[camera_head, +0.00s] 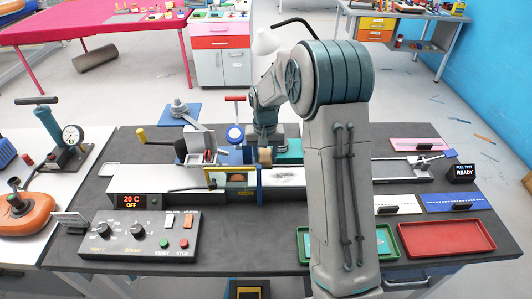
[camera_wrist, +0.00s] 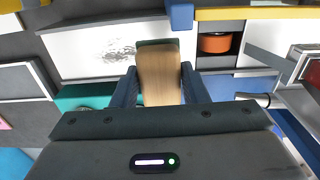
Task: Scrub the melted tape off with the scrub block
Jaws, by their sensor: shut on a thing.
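My gripper (camera_wrist: 158,88) is shut on the scrub block, a wooden block (camera_wrist: 159,74) with a dark green edge at its far end. The block also shows in the head view (camera_head: 265,155), in front of my arm. The melted tape is a grey, streaky smear (camera_wrist: 112,50) on the white plate (camera_wrist: 75,62) of the bench machine. In the head view the smear (camera_head: 288,176) lies right of the yellow frame. The block is beside the smear in the wrist view; I cannot tell whether it touches the plate.
A red tray (camera_head: 446,238) and blue and pink boards lie at the right. My arm hides part of the bench.

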